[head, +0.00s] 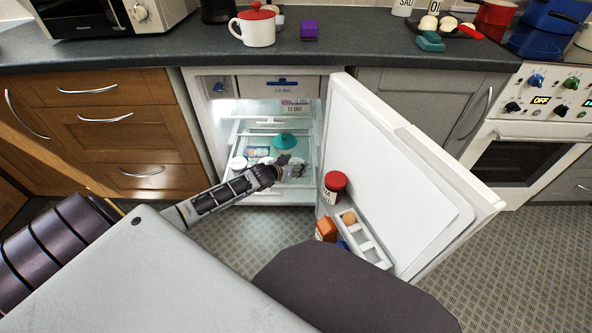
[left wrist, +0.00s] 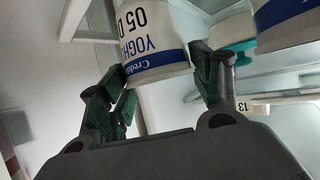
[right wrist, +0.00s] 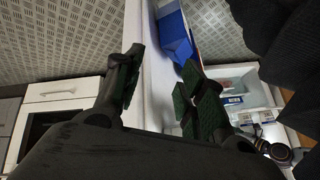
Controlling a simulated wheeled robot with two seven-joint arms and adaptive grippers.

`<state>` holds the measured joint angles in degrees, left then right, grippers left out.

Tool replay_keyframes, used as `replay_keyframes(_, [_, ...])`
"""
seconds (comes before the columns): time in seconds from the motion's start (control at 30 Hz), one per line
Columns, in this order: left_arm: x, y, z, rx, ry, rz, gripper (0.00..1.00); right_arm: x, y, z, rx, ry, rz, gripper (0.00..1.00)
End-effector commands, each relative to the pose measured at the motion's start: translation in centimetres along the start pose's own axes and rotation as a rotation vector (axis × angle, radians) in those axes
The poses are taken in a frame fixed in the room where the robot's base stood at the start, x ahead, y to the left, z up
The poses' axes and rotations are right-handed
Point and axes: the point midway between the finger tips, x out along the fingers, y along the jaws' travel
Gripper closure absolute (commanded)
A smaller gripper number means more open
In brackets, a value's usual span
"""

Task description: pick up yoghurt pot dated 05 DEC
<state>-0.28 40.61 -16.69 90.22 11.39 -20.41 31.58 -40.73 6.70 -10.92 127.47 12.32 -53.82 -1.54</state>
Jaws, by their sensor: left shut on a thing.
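The white yoghurt pot dated 05 D… (left wrist: 152,40), with a blue band, shows upside down in the left wrist view; the rest of its date is out of sight. My left gripper (left wrist: 165,88) is shut on it, with one finger on each side. In the head view my left gripper (head: 277,171) is inside the open fridge (head: 222,140), low in front of the shelves. The held pot is hard to make out there. My right gripper (right wrist: 163,75) is open and empty, with the fridge door behind it in the right wrist view.
Another white pot with a blue band (left wrist: 288,22) is close to the held one. A teal-lidded dish (head: 285,141) and a white-lidded pot (head: 238,163) sit inside. The open door (head: 385,150) stands to the right, with a red-lidded jar (head: 335,186) and egg rack (head: 365,238).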

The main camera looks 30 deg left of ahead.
Motion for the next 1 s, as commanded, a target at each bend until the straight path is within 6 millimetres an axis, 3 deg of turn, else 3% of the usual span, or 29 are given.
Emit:
replay_keyframes(0.07, [0.0, 0.0, 0.0, 0.0, 0.0, 0.0, 0.64, 0.0, 0.0, 0.0, 0.0, 0.0, 0.0, 0.6])
replay_keyframes(0.57, [-0.4, 0.0, -0.8, 0.0, 0.002, 0.0, 0.64, -0.5, -0.1, 0.1, -0.004, -0.018, 0.004, 0.6])
replay_keyframes(1.0, [-2.6, 0.0, -4.8, 0.0, 0.002, 0.0, 0.64, -4.8, -0.4, -2.6, -0.047, -0.091, 0.041, 0.6])
